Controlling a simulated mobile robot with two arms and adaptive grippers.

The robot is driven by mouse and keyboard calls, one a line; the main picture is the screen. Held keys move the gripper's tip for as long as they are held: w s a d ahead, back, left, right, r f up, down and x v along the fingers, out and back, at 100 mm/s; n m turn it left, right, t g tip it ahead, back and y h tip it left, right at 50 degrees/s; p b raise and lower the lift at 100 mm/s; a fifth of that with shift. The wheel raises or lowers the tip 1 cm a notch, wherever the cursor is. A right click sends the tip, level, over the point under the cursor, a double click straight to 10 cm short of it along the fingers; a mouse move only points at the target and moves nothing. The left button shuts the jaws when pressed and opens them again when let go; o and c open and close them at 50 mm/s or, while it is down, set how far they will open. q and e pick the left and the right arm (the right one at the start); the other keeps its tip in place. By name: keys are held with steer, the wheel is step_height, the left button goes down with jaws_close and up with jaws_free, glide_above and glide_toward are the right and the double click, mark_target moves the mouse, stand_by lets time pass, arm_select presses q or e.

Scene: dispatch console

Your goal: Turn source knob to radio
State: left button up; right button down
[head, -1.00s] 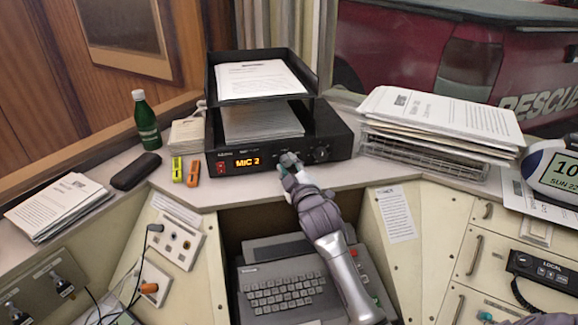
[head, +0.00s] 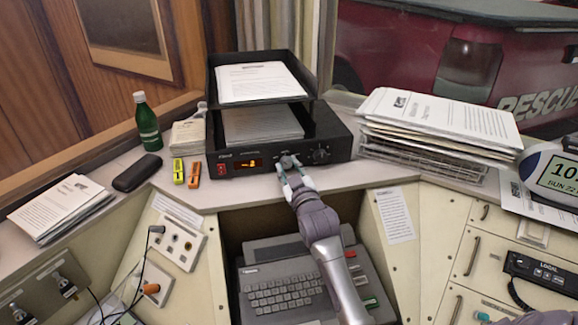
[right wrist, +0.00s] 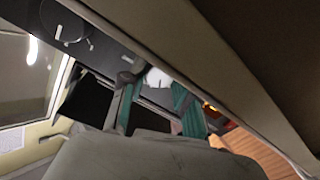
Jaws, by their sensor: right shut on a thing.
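The black radio unit (head: 340,141) stands on the desk under a paper tray. Its small display (head: 248,164) glows orange with a short text that I cannot read for sure. The source knob (head: 288,159) is on the front panel, right of the display, partly hidden by my fingers. My right gripper (head: 289,166) is shut on this knob from the front. In the right wrist view the two teal-padded fingers (right wrist: 158,106) reach to the panel, with a pale round patch between them. My left gripper is not in view.
Another black knob (head: 320,155) sits close to the right of my fingers. A red switch (head: 221,169) is left of the display. A paper stack (head: 440,115) on a wire tray stands to the right.

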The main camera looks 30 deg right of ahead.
steer(key=m+p, duration=0.1)
steer(key=m, duration=0.5)
steer(key=shift+m+h+p, duration=0.3)
steer(key=shift+m+h, duration=0.1)
stand_by(0.3)
steer(key=c, duration=1.1)
jaws_free()
steer(key=shift+f, duration=0.1)
steer(key=shift+s, duration=0.2)
steer(key=v, duration=1.1)
steer(key=shift+s+a+f, duration=0.1)
steer(key=shift+s, duration=0.2)
